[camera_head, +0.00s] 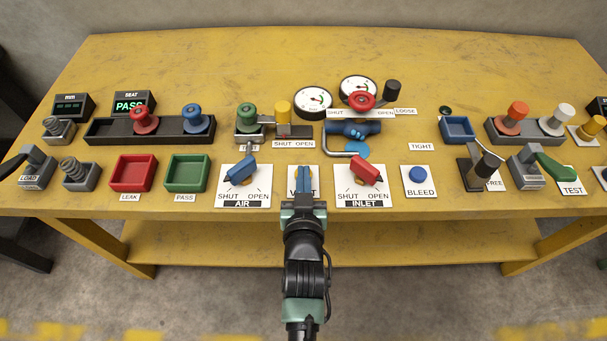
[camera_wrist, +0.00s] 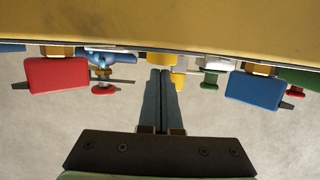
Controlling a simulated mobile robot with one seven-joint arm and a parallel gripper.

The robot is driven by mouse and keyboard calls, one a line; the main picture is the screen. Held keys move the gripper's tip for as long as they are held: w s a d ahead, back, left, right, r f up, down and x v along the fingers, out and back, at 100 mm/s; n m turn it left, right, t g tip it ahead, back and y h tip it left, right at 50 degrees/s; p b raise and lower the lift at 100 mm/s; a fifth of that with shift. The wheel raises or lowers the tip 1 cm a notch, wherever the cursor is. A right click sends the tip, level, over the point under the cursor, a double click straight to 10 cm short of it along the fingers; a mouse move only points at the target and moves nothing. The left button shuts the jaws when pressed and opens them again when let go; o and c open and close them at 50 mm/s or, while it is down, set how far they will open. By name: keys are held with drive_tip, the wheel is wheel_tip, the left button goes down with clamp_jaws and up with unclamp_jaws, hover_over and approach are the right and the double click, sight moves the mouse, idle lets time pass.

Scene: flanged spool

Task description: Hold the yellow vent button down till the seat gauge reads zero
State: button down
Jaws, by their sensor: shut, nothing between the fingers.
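The SEAT display (camera_head: 130,105) shows PASS in green. Two round dials, left (camera_head: 313,102) and right (camera_head: 358,88), stand at the back; their readings are too small to tell.
The blue AIR lever (camera_head: 240,171) is left of my gripper, and the red INLET lever (camera_head: 366,171) is right. Beyond are a yellow knob (camera_head: 284,110), a green knob (camera_head: 247,110) and a red knob (camera_head: 362,100). A blue BLEED button (camera_head: 418,175) sits further right.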

wheel_tip(320, 180, down, 2)
drive_tip(key=shift+f+b, duration=0.2)
drive_tip(key=shift+b, duration=0.7)
drive_tip(key=shift+s, duration=0.1)
drive_tip(key=shift+s+f, duration=0.1)
drive_tip(key=shift+f, duration=0.15)
idle(0.5)
drive_tip(key=shift+r, duration=0.1)
idle(0.4)
drive_tip(key=r+p, duration=0.4)
drive_tip(key=r, duration=0.1)
drive_tip(key=shift+w+r, duration=0.2)
drive_tip(key=shift+r, duration=0.15)
drive_tip(key=v, duration=0.9)
drive_tip(key=shift+s+f, duration=0.2)
drive_tip(key=shift+s, duration=0.25)
